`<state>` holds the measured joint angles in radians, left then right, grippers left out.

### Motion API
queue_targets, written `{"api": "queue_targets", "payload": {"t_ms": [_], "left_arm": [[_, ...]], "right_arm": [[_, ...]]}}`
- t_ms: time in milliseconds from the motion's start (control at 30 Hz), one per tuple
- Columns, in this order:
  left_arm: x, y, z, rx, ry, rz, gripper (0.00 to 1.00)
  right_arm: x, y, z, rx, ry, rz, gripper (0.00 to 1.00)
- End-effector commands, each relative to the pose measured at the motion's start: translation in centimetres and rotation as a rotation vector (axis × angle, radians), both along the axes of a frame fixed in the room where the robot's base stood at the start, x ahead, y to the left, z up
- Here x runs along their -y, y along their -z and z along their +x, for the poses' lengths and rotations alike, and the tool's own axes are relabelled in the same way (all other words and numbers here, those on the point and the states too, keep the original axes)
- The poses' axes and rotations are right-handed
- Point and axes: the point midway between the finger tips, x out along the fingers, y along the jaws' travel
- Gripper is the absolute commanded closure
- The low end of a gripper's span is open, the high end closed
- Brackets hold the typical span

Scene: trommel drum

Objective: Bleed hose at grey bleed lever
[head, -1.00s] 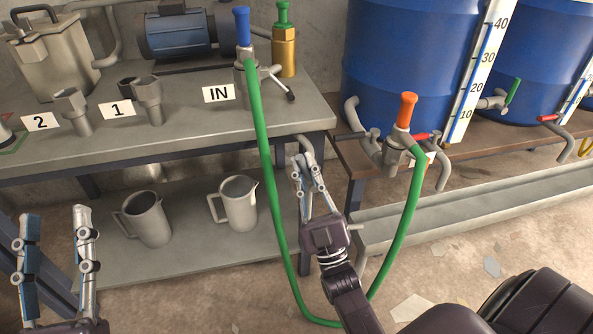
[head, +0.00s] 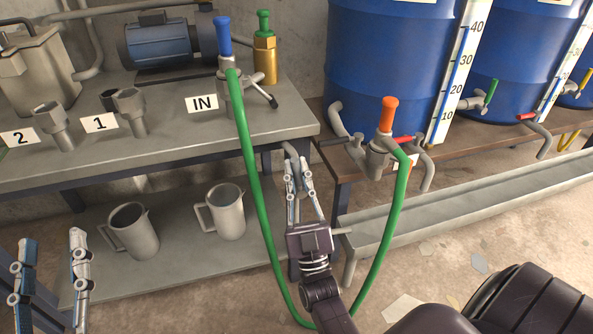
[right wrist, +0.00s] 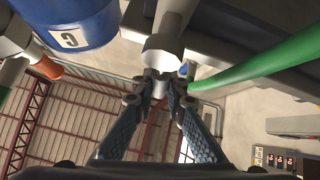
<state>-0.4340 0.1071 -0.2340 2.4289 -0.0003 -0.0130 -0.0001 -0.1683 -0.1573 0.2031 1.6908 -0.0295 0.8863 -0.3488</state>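The green hose (head: 250,160) runs from the blue-topped IN fitting (head: 229,75), hangs in a loop, and rises to the orange-topped fitting (head: 381,150) by the drums. A grey lever with a black tip (head: 262,94) sticks out from the IN fitting. My left gripper (head: 52,245) is open and empty at lower left.
The bench (head: 180,155) carries a blue motor (head: 160,45), a brass fitting with green top (head: 264,55) and grey fittings labelled 1 and 2. Two grey jugs (head: 226,212) stand on the lower shelf. Blue drums (head: 385,70) stand at right above a long trough (head: 450,208).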

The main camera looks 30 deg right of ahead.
Motion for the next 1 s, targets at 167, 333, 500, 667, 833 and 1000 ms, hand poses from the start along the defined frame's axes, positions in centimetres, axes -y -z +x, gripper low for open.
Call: {"api": "queue_targets", "payload": {"t_ms": [167,333,500,667,833,1000], "left_arm": [[0.0,0.0,0.0,0.000,0.000,0.000,0.60],[0.0,0.0,0.0,0.000,0.000,0.000,0.60],[-0.1,0.0,0.0,-0.001,0.000,0.000,0.60],[0.0,0.0,0.0,-0.001,0.000,0.000,0.60],[0.0,0.0,0.0,-0.001,0.000,0.000,0.60],[0.0,0.0,0.0,0.000,0.000,0.000,0.60]], "right_arm": [[0.0,0.1,0.0,-0.002,0.001,0.000,0.70],[0.0,0.1,0.0,-0.002,0.000,-0.001,0.70],[-0.1,0.5,-0.3,-0.003,0.001,0.000,0.70],[-0.6,2.3,-1.9,-0.006,0.000,0.001,0.70],[-1.2,4.3,-3.7,-0.006,0.001,0.001,0.70],[-1.6,5.3,-4.8,-0.003,0.001,0.001,0.70]]}}
